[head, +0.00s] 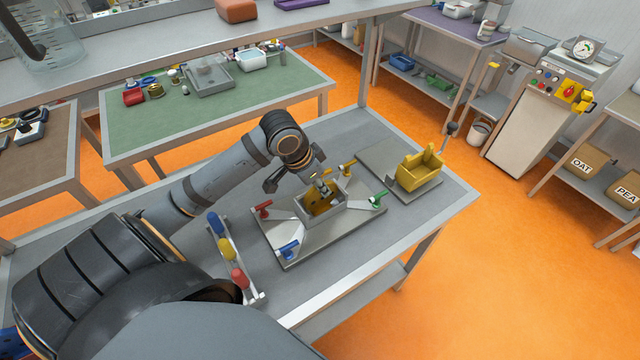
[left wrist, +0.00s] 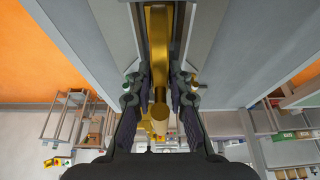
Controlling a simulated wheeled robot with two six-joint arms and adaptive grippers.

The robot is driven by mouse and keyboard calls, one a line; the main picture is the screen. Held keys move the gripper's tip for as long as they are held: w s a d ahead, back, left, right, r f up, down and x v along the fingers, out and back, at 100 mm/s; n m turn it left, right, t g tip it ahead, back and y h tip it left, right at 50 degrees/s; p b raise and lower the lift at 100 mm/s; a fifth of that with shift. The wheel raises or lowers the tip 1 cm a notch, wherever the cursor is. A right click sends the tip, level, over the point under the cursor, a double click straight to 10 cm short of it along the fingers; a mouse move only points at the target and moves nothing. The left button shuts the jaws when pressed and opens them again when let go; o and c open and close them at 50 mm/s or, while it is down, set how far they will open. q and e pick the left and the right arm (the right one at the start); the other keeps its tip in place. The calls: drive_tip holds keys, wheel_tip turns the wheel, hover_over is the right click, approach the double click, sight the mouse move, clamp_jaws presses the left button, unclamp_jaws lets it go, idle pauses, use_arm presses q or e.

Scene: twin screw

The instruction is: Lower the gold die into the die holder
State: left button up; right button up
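The gold die (head: 322,204) is in the opening of the grey die holder (head: 318,222), with its upper part showing above the walls. In the left wrist view the gold die (left wrist: 160,40) runs between the holder's grey walls, and a round gold stub points towards the camera. My left gripper (head: 320,186) is over the holder. My right gripper is not in view.
Red (head: 262,209), blue (head: 288,249), green (head: 379,199) and yellow (head: 349,165) clamps surround the holder. A yellow block (head: 420,168) stands on a plate to the right. A bar with coloured handles (head: 228,250) lies left. The table's front right is clear.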

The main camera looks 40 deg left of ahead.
use_arm(q)
drive_tip(key=o, duration=0.4)
drive_tip(key=shift+c, duration=0.2)
wheel_tip(320, 180, up, 10)
drive_tip(key=shift+r, duration=0.1)
idle(0.6)
